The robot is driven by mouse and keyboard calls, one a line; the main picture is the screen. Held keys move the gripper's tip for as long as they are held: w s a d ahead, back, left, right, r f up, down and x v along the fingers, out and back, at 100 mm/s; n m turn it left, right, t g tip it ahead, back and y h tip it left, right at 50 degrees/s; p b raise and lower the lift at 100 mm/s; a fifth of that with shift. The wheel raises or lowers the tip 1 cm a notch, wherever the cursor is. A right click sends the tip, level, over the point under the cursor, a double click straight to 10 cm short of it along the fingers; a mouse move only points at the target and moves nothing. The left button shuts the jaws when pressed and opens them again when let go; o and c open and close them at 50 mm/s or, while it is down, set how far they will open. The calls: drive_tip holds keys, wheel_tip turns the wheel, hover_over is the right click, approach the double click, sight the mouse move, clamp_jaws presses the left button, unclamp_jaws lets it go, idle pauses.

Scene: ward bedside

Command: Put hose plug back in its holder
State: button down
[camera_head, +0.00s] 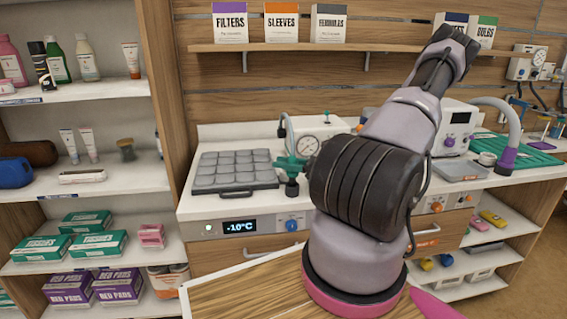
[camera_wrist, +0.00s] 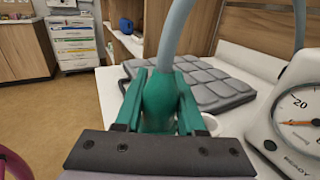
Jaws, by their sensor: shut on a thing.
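The hose plug (camera_wrist: 160,104) is dark green and sits on the end of a grey hose (camera_wrist: 177,35) in the wrist view. My gripper (camera_wrist: 160,84) has green fingers, one on each side of the plug, and is shut on it. A white rounded rim (camera_wrist: 211,124), perhaps the holder, shows just right of the plug in the wrist view, partly hidden by the finger.
A grey quilted pad (camera_head: 235,167) lies left of the plug on the white counter (camera_head: 205,207). A round gauge (camera_head: 308,146) is close on the right. Another hose with a purple end (camera_head: 507,159) stands farther right. Stocked shelves (camera_head: 85,92) are at left.

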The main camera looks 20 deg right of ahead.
drive_tip(key=shift+f, duration=1.85)
drive_tip(key=shift+c, duration=2.1)
unclamp_jaws()
drive_tip(key=v, duration=1.1)
